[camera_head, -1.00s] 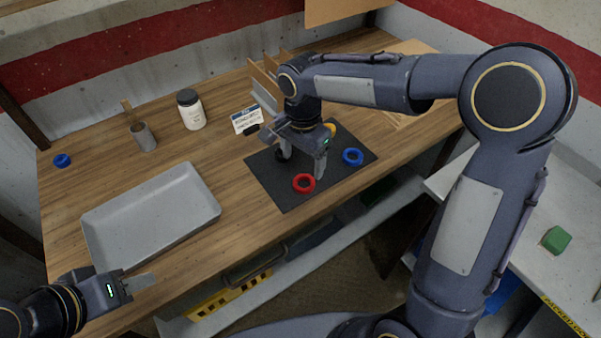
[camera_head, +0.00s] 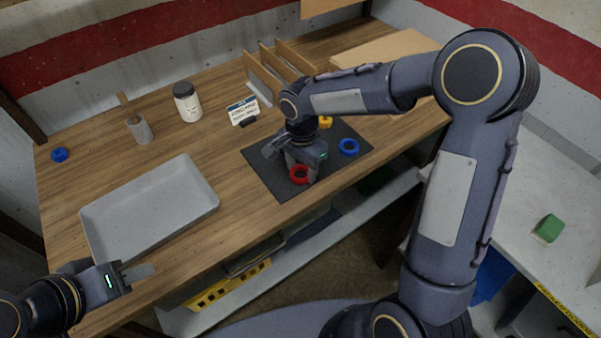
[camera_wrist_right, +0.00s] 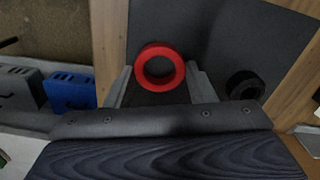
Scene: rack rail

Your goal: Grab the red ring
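The red ring (camera_head: 299,174) lies on the dark mat (camera_head: 275,187) near its front edge. My right gripper (camera_head: 301,172) is low over the mat at the ring. In the right wrist view the red ring (camera_wrist_right: 160,68) sits between the two spread fingers of my right gripper (camera_wrist_right: 158,82). A gap shows between the ring and the fingers, most clearly on the right. My left gripper (camera_head: 138,273) is in front of the grey tray, far from the ring; whether its fingers are apart is hard to tell.
A blue ring (camera_head: 348,147) and a yellow ring (camera_head: 325,122) lie on the mat's right and back parts. A black ring (camera_wrist_right: 245,85) lies beside the right finger in the wrist view. A grey tray (camera_head: 203,213), a white jar (camera_head: 188,106) and a card (camera_head: 242,111) stand leftward.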

